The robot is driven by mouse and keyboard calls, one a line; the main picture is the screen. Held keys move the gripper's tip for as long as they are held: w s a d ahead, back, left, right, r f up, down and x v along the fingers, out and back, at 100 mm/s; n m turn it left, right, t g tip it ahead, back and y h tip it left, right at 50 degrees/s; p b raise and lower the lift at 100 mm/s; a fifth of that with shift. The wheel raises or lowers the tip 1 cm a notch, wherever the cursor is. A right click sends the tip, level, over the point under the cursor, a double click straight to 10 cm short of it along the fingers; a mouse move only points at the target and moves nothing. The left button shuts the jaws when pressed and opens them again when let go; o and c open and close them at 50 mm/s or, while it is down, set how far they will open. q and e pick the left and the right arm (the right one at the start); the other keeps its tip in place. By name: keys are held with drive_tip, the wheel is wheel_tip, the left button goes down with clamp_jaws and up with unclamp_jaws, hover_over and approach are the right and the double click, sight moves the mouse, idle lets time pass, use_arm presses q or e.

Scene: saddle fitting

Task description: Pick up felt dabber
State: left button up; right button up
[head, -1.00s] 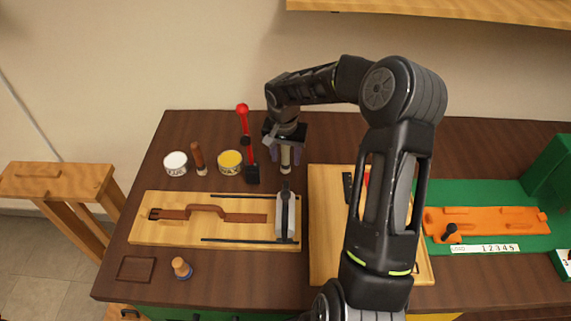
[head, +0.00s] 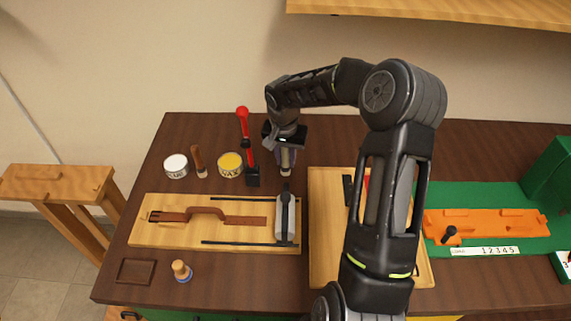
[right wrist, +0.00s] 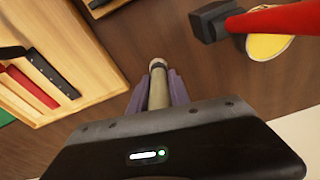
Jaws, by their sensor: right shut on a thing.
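The felt dabber (right wrist: 157,90) is a slim, pale, upright stick with a dark band and a light tip. In the right wrist view it sits between the purple finger pads of my right gripper (right wrist: 158,92), which is shut on it. In the head view the light lower end of the dabber (head: 286,171) shows just below my right gripper (head: 287,158), at the back of the bench. The gripper hides its upper part. The dabber's lower end looks at or very near the bench top. My left gripper is not in view.
A red-handled tool (head: 247,150), a yellow-topped tin (head: 230,165), a brown-handled tool (head: 198,162) and a white-lidded tin (head: 176,166) stand left of the gripper. A board with a strap (head: 145,238) lies in front. A wooden tray (head: 322,262) lies to the right.

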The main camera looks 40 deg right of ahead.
clamp_jaws()
drive_tip(key=shift+r, duration=0.25)
wheel_tip(320, 180, up, 6)
drive_tip(key=p, duration=0.3)
drive_tip(key=shift+f, duration=0.25)
drive_tip(key=shift+r, duration=2)
idle(0.4)
